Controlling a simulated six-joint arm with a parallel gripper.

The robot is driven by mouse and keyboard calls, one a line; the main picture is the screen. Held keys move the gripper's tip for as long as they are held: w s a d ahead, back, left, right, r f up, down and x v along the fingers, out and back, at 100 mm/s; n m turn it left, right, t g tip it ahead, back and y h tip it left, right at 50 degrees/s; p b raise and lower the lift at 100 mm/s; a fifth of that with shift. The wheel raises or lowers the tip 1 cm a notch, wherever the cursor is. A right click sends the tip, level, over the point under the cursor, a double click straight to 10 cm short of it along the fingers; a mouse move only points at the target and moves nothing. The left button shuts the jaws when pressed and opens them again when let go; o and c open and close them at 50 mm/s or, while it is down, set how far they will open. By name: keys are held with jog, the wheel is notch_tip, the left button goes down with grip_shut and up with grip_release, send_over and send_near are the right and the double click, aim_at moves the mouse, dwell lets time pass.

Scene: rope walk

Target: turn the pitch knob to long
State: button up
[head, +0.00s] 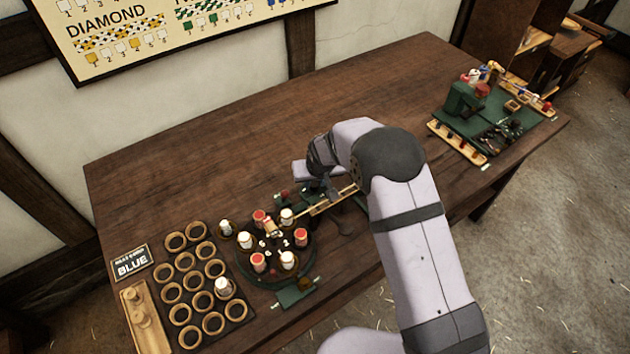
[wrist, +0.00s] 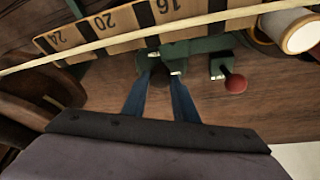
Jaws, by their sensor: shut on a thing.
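In the wrist view my gripper (wrist: 162,76) reaches down with its two blue fingers closed around a dark round knob, which I take to be the pitch knob (wrist: 159,82). The knob sits at a green bracket (wrist: 205,46) below the numbered wooden scale (wrist: 120,25). No "long" mark is readable, and the fingers hide part of the knob. In the head view my gripper (head: 326,192) is low over the table, beside the round braiding machine (head: 273,283); the knob is too small to make out there.
A red-tipped lever (wrist: 236,84) stands close right of the fingers. A pale rope (wrist: 130,38) crosses above the scale. A white bobbin (wrist: 300,32) is at upper right. A ring rack (head: 240,308) stands left, and a green tool station (head: 490,125) far right. The table's back is clear.

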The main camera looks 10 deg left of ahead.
jog(key=shift+n, duration=0.3)
jog(key=shift+d+n+y, duration=0.1)
jog(key=shift+n+y, duration=0.2)
jog(key=shift+n, duration=0.2)
jog(key=n+b, duration=0.2)
jog(key=b, duration=0.1)
jog(key=shift+w+f+g+y, duration=0.15)
jog(key=shift+f+g+y, duration=0.1)
jog(key=shift+g+y, duration=0.05)
jog(key=n+b, duration=0.1)
jog(key=b, duration=0.2)
jog(key=shift+r+n+y, duration=0.1)
jog(key=shift+n+y, duration=0.2)
jog(key=shift+n, duration=0.1)
jog(key=shift+g+b, duration=0.3)
jog(key=shift+b, duration=0.15)
jog(key=shift+r+n, duration=0.15)
jog(key=shift+n, duration=0.15)
jog(key=o, duration=1.1)
jog(key=shift+d, duration=0.1)
jog(key=shift+c, duration=0.2)
